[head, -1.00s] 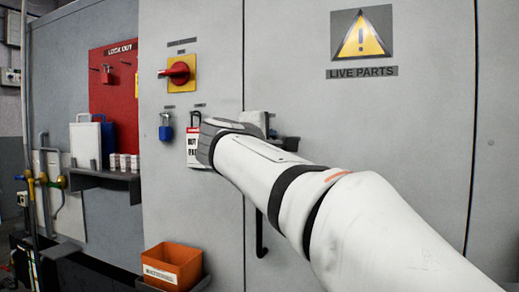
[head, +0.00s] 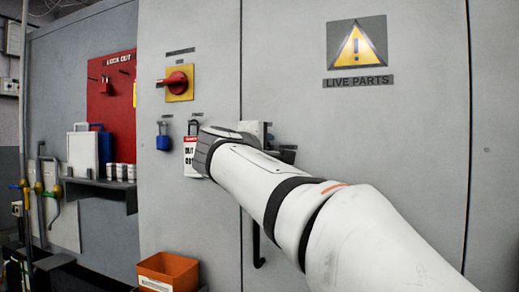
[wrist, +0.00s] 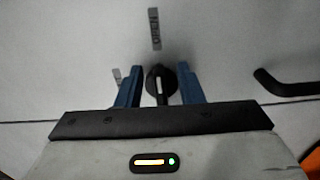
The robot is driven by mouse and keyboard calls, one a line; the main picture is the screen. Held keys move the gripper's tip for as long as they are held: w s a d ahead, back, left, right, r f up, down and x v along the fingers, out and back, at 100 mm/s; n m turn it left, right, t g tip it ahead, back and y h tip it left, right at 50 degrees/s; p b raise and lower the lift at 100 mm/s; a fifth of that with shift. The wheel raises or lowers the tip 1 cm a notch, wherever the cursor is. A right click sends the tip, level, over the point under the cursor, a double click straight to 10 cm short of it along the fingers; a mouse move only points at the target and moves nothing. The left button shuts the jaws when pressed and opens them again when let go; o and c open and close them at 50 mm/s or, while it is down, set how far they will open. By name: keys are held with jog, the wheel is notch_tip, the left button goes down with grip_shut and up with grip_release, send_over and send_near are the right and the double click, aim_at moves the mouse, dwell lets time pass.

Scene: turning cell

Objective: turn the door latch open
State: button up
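The door latch (wrist: 161,83) is a round black knob with a pale bar across it, seen in the wrist view on the grey cabinet front. My gripper (wrist: 162,70) has its two blue fingers apart, one on each side of the latch. A narrow gap seems to show beside the knob, so I see no firm grip on it. In the head view my white arm reaches to the cabinet door, and its wrist hides the latch and the fingertips.
A black door handle (wrist: 288,82) stands out beside the latch. A red rotary switch (head: 177,80), a blue padlock (head: 164,137) and a tagged padlock (head: 191,150) are on the panel left of my wrist. An orange bin (head: 168,271) sits below. A shelf (head: 96,186) juts out at left.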

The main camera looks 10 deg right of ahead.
jog(key=v, duration=0.7)
jog(key=shift+s+a+p, duration=0.25)
jog(key=shift+s+p, duration=0.05)
jog(key=s+d+f+m+g+y+p, duration=0.2)
jog(key=s+d+f+g+p, duration=0.15)
jog(key=f+p, duration=0.35)
jog(key=s+d+f+m+g+y+p, duration=0.25)
jog(key=f+g+p, duration=0.2)
jog(key=p, duration=0.35)
jog(key=s+a+f+m+g+y+p, duration=0.1)
jog(key=s+f+m+g+y+p, duration=0.1)
jog(key=s, duration=0.5)
jog(key=s+a+f+m+g+y+p, duration=0.2)
jog(key=s+f+m+y+p, duration=0.2)
jog(key=p, duration=0.5)
jog(key=s+f, duration=0.2)
jog(key=s, duration=0.1)
jog(key=shift+s+a, duration=0.25)
jog(key=shift+s, duration=0.1)
